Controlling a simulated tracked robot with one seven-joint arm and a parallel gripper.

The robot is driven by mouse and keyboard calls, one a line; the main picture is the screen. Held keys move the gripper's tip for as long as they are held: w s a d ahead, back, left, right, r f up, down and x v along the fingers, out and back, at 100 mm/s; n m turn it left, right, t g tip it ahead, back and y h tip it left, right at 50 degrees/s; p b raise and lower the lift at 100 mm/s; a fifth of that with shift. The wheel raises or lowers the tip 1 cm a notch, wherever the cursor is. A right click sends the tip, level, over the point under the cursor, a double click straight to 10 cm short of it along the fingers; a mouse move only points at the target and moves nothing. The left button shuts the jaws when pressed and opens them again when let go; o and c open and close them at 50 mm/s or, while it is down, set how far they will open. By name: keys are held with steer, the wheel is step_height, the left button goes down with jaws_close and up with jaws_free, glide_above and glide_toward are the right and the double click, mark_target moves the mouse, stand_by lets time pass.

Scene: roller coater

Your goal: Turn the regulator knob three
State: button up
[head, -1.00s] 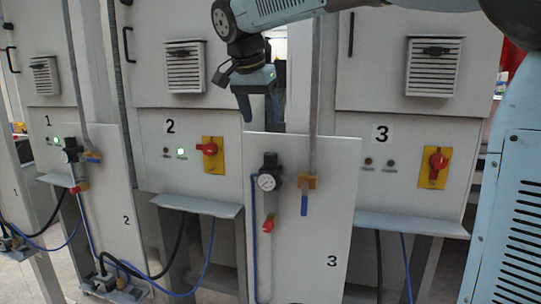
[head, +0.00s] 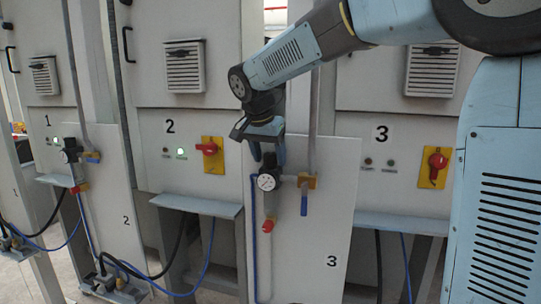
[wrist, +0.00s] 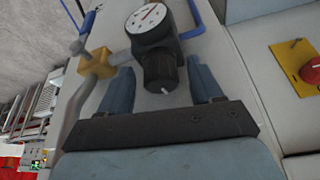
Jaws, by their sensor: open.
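The regulator three knob (wrist: 160,72) is black and ribbed, beside its round white gauge (wrist: 146,19). In the head view the gauge (head: 266,182) sits on the panel marked 3, with the knob just above it, partly covered by my gripper (head: 268,156). My gripper (wrist: 163,76) points down at the knob from above. Its two blue-grey fingers are open, one on each side of the knob in the wrist view. Gaps show between the fingers and the knob, so it is not clamped.
A brass valve (head: 307,181) with a blue lever (head: 304,204) is close to the right of the regulator. A red-tipped fitting (head: 268,226) hangs below the gauge. Cabinet 3 has a red switch on a yellow plate (head: 436,166). Panel 2 stands to the left.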

steer(key=c, duration=1)
steer(key=shift+d, duration=0.2)
steer(key=shift+c, duration=0.3)
steer(key=shift+a, duration=0.1)
steer(key=n+y, duration=0.1)
steer(key=n, duration=0.2)
steer(key=shift+s+d+f+n+t+y, duration=0.15)
steer(key=shift+n+y, duration=0.3)
steer(key=shift+n, duration=0.7)
steer(key=shift+w+d+r+n+t+y, duration=0.15)
steer(key=shift+n+y, duration=0.3)
steer(key=shift+n, duration=0.7)
steer(key=shift+s+a+f, duration=0.1)
